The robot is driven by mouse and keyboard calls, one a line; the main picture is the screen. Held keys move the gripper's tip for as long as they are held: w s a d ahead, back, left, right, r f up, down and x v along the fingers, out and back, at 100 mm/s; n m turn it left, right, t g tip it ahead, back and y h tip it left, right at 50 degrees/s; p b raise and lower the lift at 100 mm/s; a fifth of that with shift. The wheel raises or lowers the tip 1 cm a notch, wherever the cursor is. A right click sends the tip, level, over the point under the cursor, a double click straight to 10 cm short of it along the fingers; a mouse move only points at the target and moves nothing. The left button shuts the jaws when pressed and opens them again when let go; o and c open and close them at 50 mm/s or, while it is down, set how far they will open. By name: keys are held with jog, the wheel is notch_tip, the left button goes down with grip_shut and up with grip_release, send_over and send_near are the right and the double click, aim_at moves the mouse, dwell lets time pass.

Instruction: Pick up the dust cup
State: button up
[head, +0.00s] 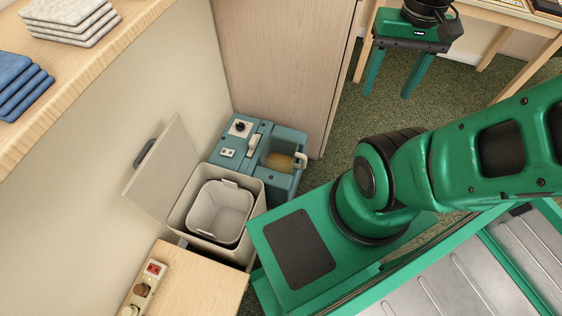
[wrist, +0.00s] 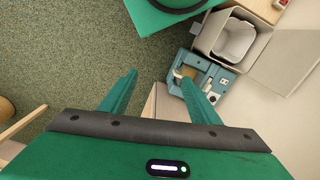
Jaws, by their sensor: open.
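A teal machine (head: 262,150) stands on the floor against the wood panel. In its front right part is what looks like the dust cup (head: 281,161), with brownish contents and a pale handle. In the wrist view the machine (wrist: 206,75) is upper right, and the cup's pale handle (wrist: 185,72) shows beside my right finger, which hides part of the cup. My gripper (head: 388,95) is open and empty at the top of the head view, well apart from the machine. In the wrist view its two fingers (wrist: 157,78) stand wide apart above the carpet.
A pale bin (head: 220,205) with its lid raised and an inner bucket stands beside the machine. A wooden cabinet (head: 205,285) with a switch panel is in front. A tall wood panel (head: 275,60) rises behind. Green carpet (head: 350,125) is clear to the right.

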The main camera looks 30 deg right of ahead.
jog(key=shift+o, duration=0.7)
jog(key=shift+w, duration=0.1)
jog(key=w+d+f+h, duration=0.1)
jog(key=w+d+f, duration=0.1)
jog(key=w+f, duration=0.35)
jog(key=w+d+f, duration=0.1)
jog(key=w+f, duration=0.2)
jog(key=w, duration=0.5)
jog(key=m, duration=0.3)
send_over(298, 166)
jog(key=shift+y, duration=0.4)
jog(key=f, duration=4.8)
jog(key=shift+s, duration=0.35)
notch_tip(298, 166, down, 5)
jog(key=shift+a+f, duration=0.1)
jog(key=shift+f, duration=0.1)
jog(key=shift+w+f, duration=0.15)
jog(key=shift+f, duration=1.2)
jog(key=shift+w+f, duration=0.15)
jog(key=shift+f, duration=1.15)
jog(key=shift+c, duration=0.7)
